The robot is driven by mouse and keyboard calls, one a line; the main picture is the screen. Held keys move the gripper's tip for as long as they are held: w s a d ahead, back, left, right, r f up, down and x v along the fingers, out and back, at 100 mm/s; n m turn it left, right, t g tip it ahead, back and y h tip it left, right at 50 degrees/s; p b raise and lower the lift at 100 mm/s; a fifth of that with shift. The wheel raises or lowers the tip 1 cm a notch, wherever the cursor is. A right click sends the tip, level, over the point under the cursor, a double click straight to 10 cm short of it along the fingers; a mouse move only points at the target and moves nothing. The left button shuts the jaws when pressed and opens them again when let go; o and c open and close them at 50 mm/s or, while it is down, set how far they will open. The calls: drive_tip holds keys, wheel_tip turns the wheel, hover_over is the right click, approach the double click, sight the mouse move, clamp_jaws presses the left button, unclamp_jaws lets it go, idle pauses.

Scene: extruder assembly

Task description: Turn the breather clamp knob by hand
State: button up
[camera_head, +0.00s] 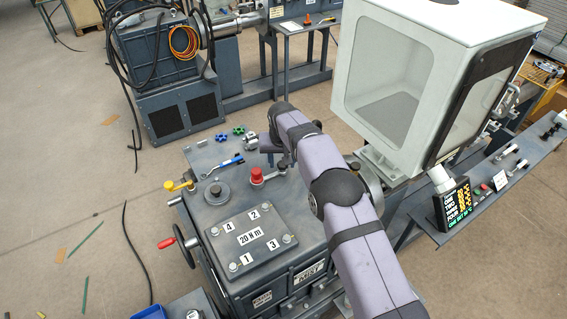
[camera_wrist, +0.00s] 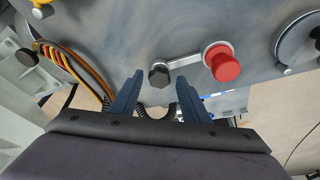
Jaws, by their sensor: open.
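A dark hex-shaped clamp knob (camera_wrist: 159,75) sits at one end of a short metal clamp bar (camera_wrist: 182,62) in the wrist view. The bar's other end is at a red-capped breather (camera_wrist: 222,62), which stands on the grey machine top in the head view (camera_head: 257,175). My gripper (camera_wrist: 159,77) is open and empty, with one dark blue finger on each side of the knob in the picture. I cannot tell whether the fingers reach the knob's depth or touch it. In the head view my gripper (camera_head: 268,150) is just behind the breather, and my arm partly hides this area.
A blue-handled wrench (camera_head: 222,165), a blue star knob (camera_head: 221,137) and a green star knob (camera_head: 238,130) lie on the machine top. A yellow-handled fitting (camera_head: 178,185) and a round cap (camera_head: 216,193) stand at left. A large pale hopper (camera_head: 400,70) rises at right.

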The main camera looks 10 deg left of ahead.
drive_tip(key=shift+a+m+h, duration=0.1)
drive_tip(key=shift+m+h, duration=0.2)
drive_tip(key=shift+m, duration=0.7)
drive_tip(key=c, duration=0.8)
drive_tip(key=shift+n, duration=0.3)
drive_tip(key=o, duration=0.5)
drive_tip(key=shift+n, duration=0.3)
drive_tip(key=shift+c, duration=0.2)
drive_tip(key=o, duration=0.4)
drive_tip(key=shift+o, duration=0.2)
